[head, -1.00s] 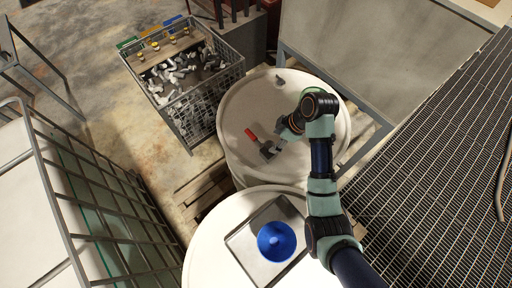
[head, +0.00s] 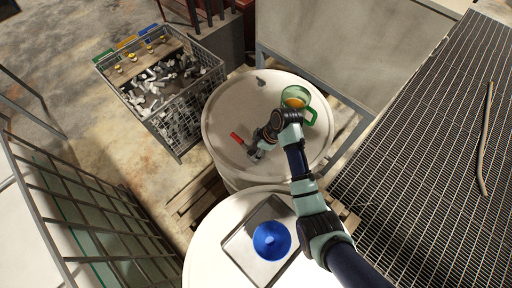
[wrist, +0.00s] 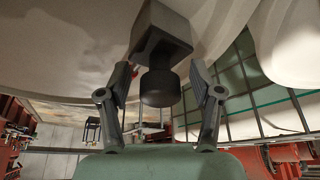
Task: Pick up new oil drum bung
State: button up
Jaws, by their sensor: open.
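A grey block (wrist: 160,30) with a dark round plug-like end (wrist: 160,88) sits between my gripper's fingers in the wrist view. It looks like the bung, but I cannot be sure. My gripper (wrist: 160,74) is open, with one finger on each side of the dark end and a gap on both sides. In the head view my gripper (head: 256,153) is low over the top of the rear white drum (head: 228,112), close to a red-handled tool (head: 238,138). The bung is hidden or too small to make out there.
A green jug with amber contents (head: 297,100) stands behind my wrist on the same drum. A small grey piece (head: 261,82) lies near its far rim. A wire crate (head: 180,120) stands left.

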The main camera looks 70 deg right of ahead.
jog(key=c, duration=1.2)
grip_shut()
jog(key=shift+r, duration=0.15)
